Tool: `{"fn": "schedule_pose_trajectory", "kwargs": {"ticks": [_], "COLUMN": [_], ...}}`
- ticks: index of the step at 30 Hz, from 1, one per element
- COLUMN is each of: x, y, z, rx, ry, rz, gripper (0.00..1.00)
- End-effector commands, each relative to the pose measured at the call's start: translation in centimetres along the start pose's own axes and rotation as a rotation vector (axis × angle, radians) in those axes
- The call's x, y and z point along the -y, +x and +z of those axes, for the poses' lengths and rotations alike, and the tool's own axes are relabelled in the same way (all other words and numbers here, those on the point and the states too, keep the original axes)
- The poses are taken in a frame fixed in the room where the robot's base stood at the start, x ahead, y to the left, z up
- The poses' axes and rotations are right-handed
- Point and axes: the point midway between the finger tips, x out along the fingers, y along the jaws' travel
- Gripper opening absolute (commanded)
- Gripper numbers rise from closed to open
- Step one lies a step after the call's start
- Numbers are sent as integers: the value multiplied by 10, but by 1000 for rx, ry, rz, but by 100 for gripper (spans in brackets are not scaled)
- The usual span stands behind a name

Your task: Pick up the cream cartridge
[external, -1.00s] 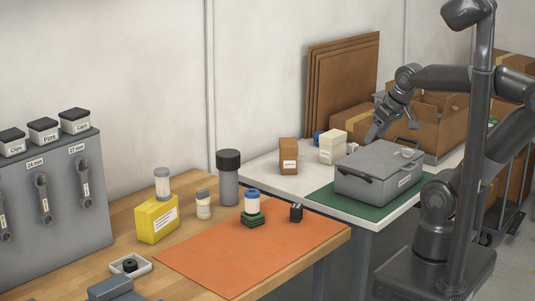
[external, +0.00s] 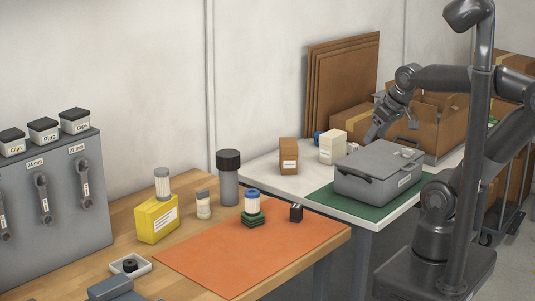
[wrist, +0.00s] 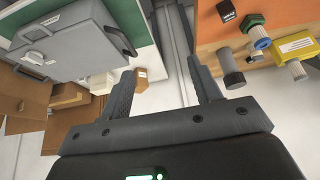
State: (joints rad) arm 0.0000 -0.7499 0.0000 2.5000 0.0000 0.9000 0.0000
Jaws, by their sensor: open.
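The cream cartridge (external: 203,205), a small pale cylinder with a grey cap, stands upright on the wooden bench, right of the yellow box (external: 156,220). A white cartridge with a grey top (external: 162,185) stands on that box. A white cartridge with a blue ring (external: 252,203) stands on a green block (external: 252,219). My gripper (external: 372,136) is over the white table behind the grey case, far right of the cream cartridge. In the wrist view my gripper (wrist: 162,88) has its fingers wide apart with nothing held.
The grey case (external: 378,172) sits on a green mat between my base and the white table's back. A dark-capped bottle (external: 228,180) stands behind the cream cartridge. A small black block (external: 296,213) sits on the orange mat (external: 245,258), whose front is clear.

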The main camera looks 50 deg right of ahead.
Motion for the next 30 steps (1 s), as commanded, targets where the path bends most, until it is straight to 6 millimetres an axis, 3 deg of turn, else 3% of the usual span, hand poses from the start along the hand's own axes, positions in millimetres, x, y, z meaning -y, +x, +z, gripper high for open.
{"fn": "schedule_pose_trajectory", "kwargs": {"ticks": [7, 11, 14, 20, 30], "x": [0, 3, 10, 36, 109], "y": [0, 1, 4, 18, 71], "z": [0, -12, -32, -93, -182], "rx": [0, 7, 21, 50, 87], "ry": [0, 1, 7, 28, 58], "rz": [0, -2, -4, -4, 9], "gripper": [61, 61, 61, 61, 61]}}
